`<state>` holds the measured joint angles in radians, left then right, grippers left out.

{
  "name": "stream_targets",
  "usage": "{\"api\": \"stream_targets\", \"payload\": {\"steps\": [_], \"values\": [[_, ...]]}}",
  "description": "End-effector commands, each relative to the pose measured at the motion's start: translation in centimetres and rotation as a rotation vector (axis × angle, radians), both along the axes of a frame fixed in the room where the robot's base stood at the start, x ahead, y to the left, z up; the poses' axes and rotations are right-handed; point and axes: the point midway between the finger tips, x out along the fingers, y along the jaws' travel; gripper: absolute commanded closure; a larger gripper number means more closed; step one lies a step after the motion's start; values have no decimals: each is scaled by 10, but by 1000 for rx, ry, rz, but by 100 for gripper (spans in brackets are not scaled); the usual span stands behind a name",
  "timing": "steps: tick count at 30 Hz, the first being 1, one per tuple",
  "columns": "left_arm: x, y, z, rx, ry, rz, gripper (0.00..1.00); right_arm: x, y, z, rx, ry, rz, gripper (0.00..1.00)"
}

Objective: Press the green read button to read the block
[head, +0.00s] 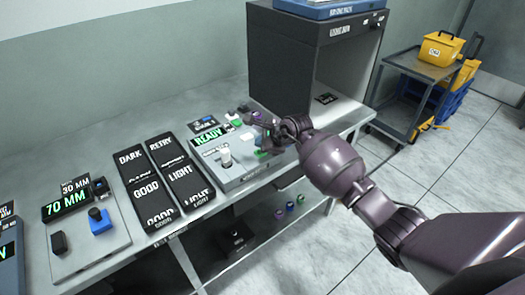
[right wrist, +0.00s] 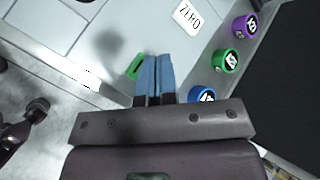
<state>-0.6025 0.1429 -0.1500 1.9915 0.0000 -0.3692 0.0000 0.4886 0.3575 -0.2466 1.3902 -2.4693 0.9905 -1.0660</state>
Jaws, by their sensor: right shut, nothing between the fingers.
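The grey reader (head: 245,177) stands on the bench in the head view, with a green-lit READY display (head: 208,138) and a pale upright cylinder (head: 225,157) on top. I cannot tell whether this cylinder is the block. My right gripper (head: 268,138) is over the reader's right end. In the right wrist view its two blue fingers (right wrist: 155,75) are shut together and empty. The green button (right wrist: 134,66) is just left of the fingertips, partly hidden by them; I cannot tell if they touch. It shows as a green patch (head: 262,154) in the head view. My left gripper is not seen.
Black labelled trays (head: 165,180) stand left of the reader. A dark cabinet (head: 285,65) stands behind; a cart (head: 410,90) is at right.

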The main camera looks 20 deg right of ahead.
Motion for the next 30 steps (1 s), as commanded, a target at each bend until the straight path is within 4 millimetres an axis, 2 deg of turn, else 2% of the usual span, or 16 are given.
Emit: {"api": "stream_targets", "payload": {"steps": [6,30], "values": [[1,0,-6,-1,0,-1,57,0,-1,-7,-2,0,1,100],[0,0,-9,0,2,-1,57,0,0,-11,-1,-1,0,100]]}}
